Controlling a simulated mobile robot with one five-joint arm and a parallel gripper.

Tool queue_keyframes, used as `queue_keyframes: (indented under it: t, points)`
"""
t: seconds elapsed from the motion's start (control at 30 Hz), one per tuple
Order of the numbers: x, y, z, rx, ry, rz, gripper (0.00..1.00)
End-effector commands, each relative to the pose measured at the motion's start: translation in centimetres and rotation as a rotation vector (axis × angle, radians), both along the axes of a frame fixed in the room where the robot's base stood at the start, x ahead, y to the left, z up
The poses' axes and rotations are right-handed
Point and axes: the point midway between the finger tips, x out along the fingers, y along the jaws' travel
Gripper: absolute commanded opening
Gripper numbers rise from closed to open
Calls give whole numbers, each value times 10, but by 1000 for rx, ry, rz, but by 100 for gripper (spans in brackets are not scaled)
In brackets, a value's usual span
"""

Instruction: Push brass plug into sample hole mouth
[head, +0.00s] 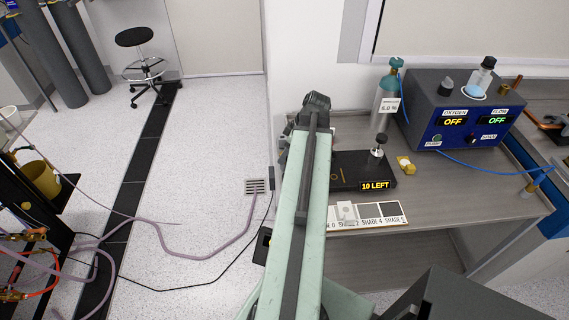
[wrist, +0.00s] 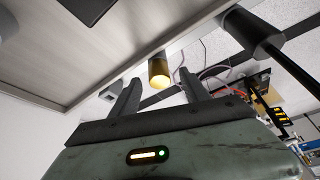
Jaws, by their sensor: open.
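A brass cylinder (wrist: 159,72), which looks like the brass plug, shows in the wrist view with its bright round end towards me. My gripper (wrist: 161,82) is open, and the cylinder appears between and just beyond its two fingers. I cannot tell whether the fingers touch it. In the head view my arm covers the part of the bench where my gripper is, so I cannot make out the gripper there. I cannot make out the sample hole mouth in either view.
The bench (head: 450,205) bears a black block (head: 350,172) marked "10 LEFT", a small brass piece (head: 405,165), shade cards (head: 369,215), a gas bottle (head: 388,97) and a blue control box (head: 466,108). A dark cylinder (wrist: 250,32) is right of the brass one.

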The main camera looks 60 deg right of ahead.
Motion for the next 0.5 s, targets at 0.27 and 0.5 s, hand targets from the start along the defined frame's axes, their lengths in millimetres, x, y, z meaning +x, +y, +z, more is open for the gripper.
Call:
queue_keyframes:
  t: [0.27, 0.5]
  points:
    - [7, 1, -17, 0, 0, -1, 54]
    - [7, 2, -16, 0, 0, -1, 1]
